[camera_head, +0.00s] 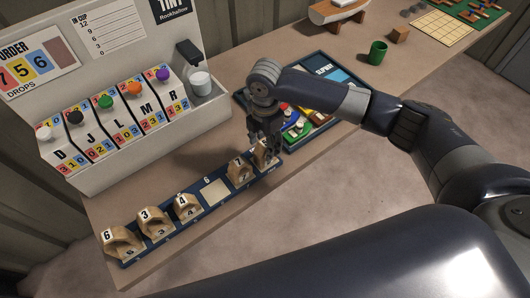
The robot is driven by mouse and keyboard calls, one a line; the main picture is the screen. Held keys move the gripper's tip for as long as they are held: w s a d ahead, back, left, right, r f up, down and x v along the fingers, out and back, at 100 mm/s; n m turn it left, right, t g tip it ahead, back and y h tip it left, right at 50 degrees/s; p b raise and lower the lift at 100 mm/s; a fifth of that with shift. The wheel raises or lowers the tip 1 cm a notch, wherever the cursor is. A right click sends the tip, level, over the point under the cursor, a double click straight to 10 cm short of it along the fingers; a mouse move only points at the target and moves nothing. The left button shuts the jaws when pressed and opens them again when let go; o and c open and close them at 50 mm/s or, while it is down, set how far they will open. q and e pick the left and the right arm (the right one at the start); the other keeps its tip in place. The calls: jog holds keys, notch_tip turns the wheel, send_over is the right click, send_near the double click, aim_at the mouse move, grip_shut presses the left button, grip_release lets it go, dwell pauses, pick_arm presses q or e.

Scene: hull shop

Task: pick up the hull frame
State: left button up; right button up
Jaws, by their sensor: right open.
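Several wooden hull frames stand in a row on a long dark-blue rack (160,243) with numbered slots. From the left, one marked 6 (120,243) sits at the near end, then one marked 3 (154,224) and one marked 4 (186,207). After a bare pale slot (215,190) come another frame (238,171) and the rightmost frame (261,156). My right gripper (266,139) points down at the rightmost frame, its fingers open around or just behind its top; contact is unclear. The gripper partly hides that frame. My left gripper is not in view.
A dispenser (125,119) with colored knobs and lettered channels stands behind the rack, with a cup (200,82) at its right. A blue tray (325,68) of colored pieces lies under my right arm. A green mug (377,52) and wooden block (400,34) stand farther right.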

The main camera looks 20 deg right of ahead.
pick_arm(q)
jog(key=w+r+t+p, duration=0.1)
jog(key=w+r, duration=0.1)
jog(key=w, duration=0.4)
pick_arm(e)
notch_tip(320, 180, down, 3)
jog(key=shift+f, duration=0.45)
jog(key=shift+c, duration=1.1)
jog(key=c, duration=1)
jog(key=shift+w+r, duration=0.1)
jog(key=shift+r, duration=0.25)
notch_tip(320, 180, up, 2)
jog(key=shift+r+b, duration=0.1)
jog(key=shift+b, duration=0.7)
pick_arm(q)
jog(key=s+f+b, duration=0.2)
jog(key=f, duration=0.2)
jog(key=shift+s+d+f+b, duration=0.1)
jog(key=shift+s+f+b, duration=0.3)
pick_arm(e)
jog(key=s+a, duration=0.1)
jog(key=s, duration=0.4)
jog(key=s+r, duration=0.1)
jog(key=s, duration=0.4)
jog(key=s+a+r, duration=0.1)
jog(key=s, duration=0.4)
jog(key=shift+s+a, duration=0.35)
jog(key=shift+s, duration=0.05)
